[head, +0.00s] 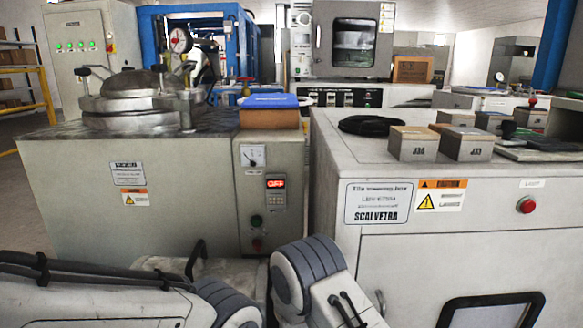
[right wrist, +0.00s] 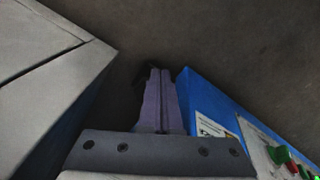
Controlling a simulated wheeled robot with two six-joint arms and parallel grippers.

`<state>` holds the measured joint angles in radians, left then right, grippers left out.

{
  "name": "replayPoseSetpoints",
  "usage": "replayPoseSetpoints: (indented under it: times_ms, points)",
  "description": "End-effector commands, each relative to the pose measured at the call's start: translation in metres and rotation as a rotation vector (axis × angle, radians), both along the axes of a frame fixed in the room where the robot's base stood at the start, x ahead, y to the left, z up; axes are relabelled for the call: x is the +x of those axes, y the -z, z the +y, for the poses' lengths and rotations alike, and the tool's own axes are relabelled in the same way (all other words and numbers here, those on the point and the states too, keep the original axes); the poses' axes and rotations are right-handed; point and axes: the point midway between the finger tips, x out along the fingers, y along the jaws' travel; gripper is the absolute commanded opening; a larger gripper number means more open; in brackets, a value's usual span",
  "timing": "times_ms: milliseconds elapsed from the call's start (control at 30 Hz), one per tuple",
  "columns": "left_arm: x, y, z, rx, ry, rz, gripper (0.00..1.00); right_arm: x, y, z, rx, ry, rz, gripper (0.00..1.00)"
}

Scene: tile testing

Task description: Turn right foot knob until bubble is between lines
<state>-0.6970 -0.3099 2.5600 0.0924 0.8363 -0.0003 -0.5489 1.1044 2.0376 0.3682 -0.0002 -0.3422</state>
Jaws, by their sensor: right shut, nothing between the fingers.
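No foot knob, level bubble or lines can be made out in either view. My right gripper (right wrist: 160,75) shows in the right wrist view with its two fingers together and nothing between them. It points over a dark grey floor, between a pale grey panel and a blue-edged machine. My left gripper is not in view; only parts of my arms show along the bottom of the head view.
A grey cabinet (head: 351,245) with a red button stands right, bearing labelled blocks (head: 413,142) and a dark coil (head: 374,125). A grey lidded machine (head: 85,180) stands left. Near my right gripper are the pale panel (right wrist: 45,65) and blue-edged machine (right wrist: 205,98).

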Motion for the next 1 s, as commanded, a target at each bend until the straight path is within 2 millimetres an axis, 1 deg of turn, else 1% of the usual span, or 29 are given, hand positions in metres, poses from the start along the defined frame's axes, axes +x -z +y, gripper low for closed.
replayPoseSetpoints:
  times_ms: [67, 1000]
  points:
    - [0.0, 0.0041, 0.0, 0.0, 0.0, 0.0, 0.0, 0.0002, 0.0039, 0.0001, 0.0, 0.0, 0.0, 0.0]
    - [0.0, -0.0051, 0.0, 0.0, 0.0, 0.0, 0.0, 0.0028, 0.0021, 0.0006, 0.0, 0.0, 0.0, 0.0]
